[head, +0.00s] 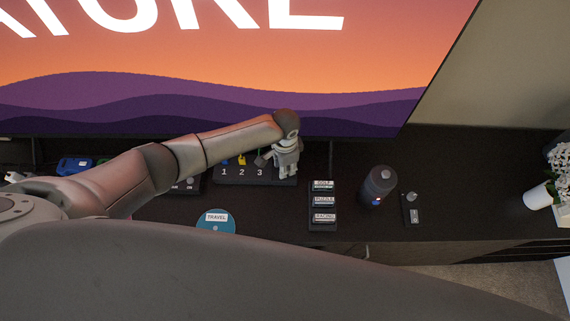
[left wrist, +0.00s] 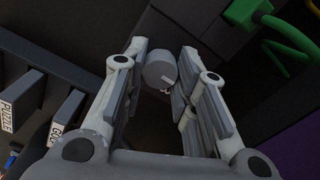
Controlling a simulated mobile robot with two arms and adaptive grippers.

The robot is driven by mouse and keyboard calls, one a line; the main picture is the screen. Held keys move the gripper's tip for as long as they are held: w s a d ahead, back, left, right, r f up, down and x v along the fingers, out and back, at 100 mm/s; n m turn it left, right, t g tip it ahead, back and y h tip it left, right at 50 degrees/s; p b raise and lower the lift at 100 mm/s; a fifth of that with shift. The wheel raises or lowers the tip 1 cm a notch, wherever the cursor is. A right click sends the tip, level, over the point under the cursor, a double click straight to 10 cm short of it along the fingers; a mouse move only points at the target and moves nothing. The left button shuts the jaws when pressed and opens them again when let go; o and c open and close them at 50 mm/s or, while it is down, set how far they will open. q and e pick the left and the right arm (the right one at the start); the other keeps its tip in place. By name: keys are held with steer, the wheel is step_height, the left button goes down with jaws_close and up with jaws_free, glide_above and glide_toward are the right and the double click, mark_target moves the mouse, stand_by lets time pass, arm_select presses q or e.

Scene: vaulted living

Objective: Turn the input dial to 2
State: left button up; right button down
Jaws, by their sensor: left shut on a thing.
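A black input box (head: 225,182) marked 1, 2 and 3 sits on the dark cabinet, with coloured plugs along its back edge. My left gripper (head: 284,168) points down over the box's right end and hides the dial in the head view. In the left wrist view, the dial is a round grey knob (left wrist: 160,68) with a small white mark on its face. I cannot tell which number the mark points to. My right gripper is not in view.
A rack of labelled cartridges (head: 323,203), a dark bottle (head: 379,187) and a small switch box (head: 412,213) stand to the right. A blue TRAVEL disc (head: 216,225) lies in front. A large screen (head: 200,75) rises behind. A white flowerpot (head: 538,196) is far right.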

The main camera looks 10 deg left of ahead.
arm_select(q)
steer(key=o, duration=1.1)
steer(key=shift+c, duration=0.2)
step_height(320, 180, up, 12)
